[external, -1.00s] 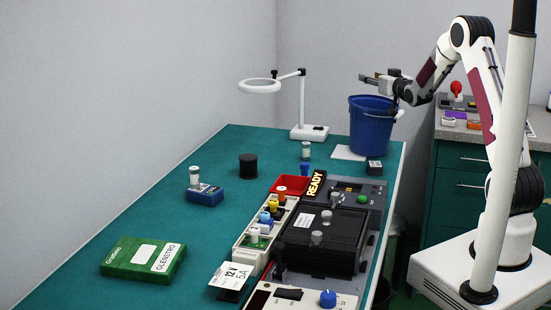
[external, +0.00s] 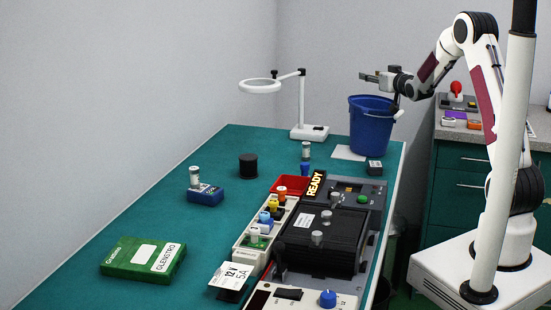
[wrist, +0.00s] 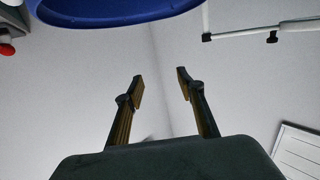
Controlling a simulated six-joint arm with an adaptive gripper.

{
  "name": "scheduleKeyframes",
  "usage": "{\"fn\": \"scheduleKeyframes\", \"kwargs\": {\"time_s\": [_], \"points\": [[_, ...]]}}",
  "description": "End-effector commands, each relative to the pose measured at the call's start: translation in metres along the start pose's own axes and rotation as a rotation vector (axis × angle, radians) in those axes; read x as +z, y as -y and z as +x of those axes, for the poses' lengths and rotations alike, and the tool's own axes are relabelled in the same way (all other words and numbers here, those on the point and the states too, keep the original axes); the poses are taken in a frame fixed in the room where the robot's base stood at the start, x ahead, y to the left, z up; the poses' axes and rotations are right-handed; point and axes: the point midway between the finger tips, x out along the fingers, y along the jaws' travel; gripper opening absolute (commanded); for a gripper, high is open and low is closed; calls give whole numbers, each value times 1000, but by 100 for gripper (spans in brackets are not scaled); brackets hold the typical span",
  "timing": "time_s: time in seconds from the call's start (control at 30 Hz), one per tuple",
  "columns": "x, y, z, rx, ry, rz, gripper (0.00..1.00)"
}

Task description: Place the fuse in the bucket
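The blue bucket (external: 371,130) stands upright on the far right of the green table. Its rim also shows at the top of the wrist view (wrist: 120,17). My gripper (external: 365,78) is above the bucket's rim, pointing left. In the wrist view its two fingers (wrist: 160,80) are apart with nothing between them. Two small cylinders with pale caps look like fuses: one (external: 194,177) stands upright on a blue block, the other (external: 306,150) stands near the magnifier lamp. I cannot tell which is the task's fuse. The bucket's inside is hidden.
A ring magnifier lamp (external: 262,86) stands left of the bucket. A black cylinder (external: 248,166), a green box (external: 143,258) and a red tray (external: 291,185) are on the table. A dark test unit (external: 322,240) fills the front right. The table's left middle is mostly clear.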

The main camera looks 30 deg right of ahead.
Motion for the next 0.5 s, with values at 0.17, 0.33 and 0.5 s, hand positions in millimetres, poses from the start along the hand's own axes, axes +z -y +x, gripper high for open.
{"fn": "scheduleKeyframes", "kwargs": {"time_s": [0.17, 0.33, 0.5], "points": [[-14, 8, -22, 6, 58, -6, 38], [-22, 17, -50, 12, 131, -11, 38], [-28, 26, -81, 16, 203, -15, 38]]}}
